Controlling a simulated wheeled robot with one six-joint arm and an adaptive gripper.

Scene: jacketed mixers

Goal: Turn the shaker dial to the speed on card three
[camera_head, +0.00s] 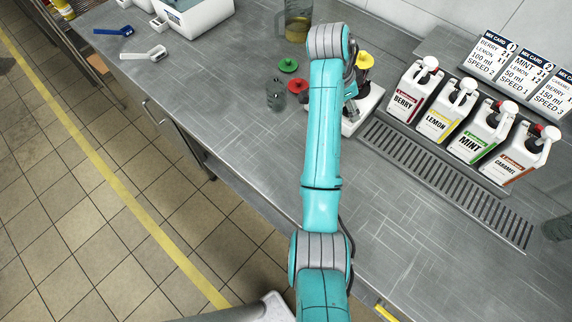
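The white shaker base (370,104) stands on the steel counter, partly hidden behind my teal arm. A dark container with a yellow top (364,61) stands on or just behind it. I cannot make out the dial. My gripper (350,98) is at the shaker's left side, mostly hidden by my arm, so its fingers and any contact with the dial do not show clearly. Card three (551,94) is the rightmost mix card at the right edge. It reads caramel, 150 ml, speed 3.
Berry (404,102), lemon (438,125), mint (476,146) and caramel (513,165) pump bottles stand right of the shaker, behind a drain grate (445,182). A clear cup (276,94) and red and green lids (288,65) lie left of my arm. The front counter is clear.

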